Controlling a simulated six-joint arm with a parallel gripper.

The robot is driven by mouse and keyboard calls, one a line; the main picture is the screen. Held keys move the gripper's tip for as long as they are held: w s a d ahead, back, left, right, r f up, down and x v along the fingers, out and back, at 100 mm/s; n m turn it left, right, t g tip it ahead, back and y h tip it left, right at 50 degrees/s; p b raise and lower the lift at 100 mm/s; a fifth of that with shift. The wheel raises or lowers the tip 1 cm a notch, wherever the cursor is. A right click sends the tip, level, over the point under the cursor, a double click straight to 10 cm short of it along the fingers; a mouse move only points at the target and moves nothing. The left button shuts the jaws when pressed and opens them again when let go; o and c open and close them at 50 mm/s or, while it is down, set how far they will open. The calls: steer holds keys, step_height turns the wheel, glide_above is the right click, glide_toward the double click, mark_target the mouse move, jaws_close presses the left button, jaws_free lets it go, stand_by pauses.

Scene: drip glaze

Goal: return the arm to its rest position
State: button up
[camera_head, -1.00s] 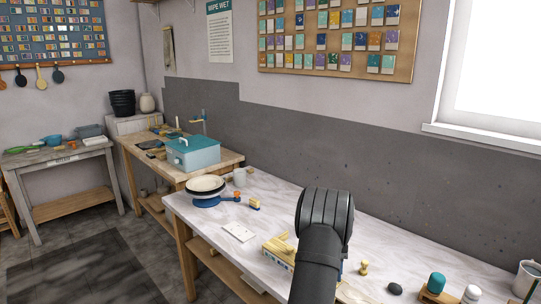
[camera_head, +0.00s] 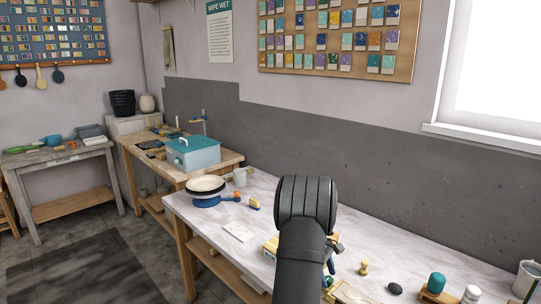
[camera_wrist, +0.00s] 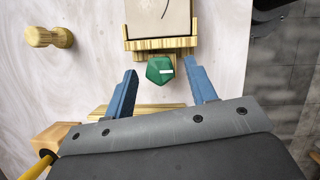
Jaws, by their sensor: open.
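My gripper (camera_wrist: 160,92) shows in the wrist view with its two blue fingers spread apart and nothing held between them. A green faceted piece with a white mark (camera_wrist: 158,70) lies just ahead of the fingertips, in front of a wooden holder (camera_wrist: 160,46) that carries a cream tile (camera_wrist: 155,18). I cannot tell whether the fingers touch anything. In the head view my dark arm link covers part of the marble-topped table (camera_head: 345,225), and the gripper itself is mostly hidden behind it.
A yellow wooden knob (camera_head: 363,268), a dark stone (camera_head: 395,289), a teal-topped jar (camera_head: 436,283) and a white-topped one (camera_head: 471,295) stand right of my arm. A banding wheel (camera_head: 206,190) and a white tile (camera_head: 239,232) are to its left. A teal box (camera_head: 192,153) stands beyond.

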steer(key=shift+n+t, duration=0.4)
steer(key=shift+n, duration=0.7)
steer(key=o, duration=1.1)
steer(key=d+r+m, duration=0.6)
steer(key=d+m, duration=0.2)
steer(key=m, duration=0.3)
steer(key=d+r+m, duration=0.6)
steer(key=d+m, duration=0.3)
steer(key=m, duration=0.2)
steer(key=shift+t+h, duration=0.3)
steer(key=x, duration=0.9)
steer(key=shift+f, duration=0.25)
steer(key=v, duration=1)
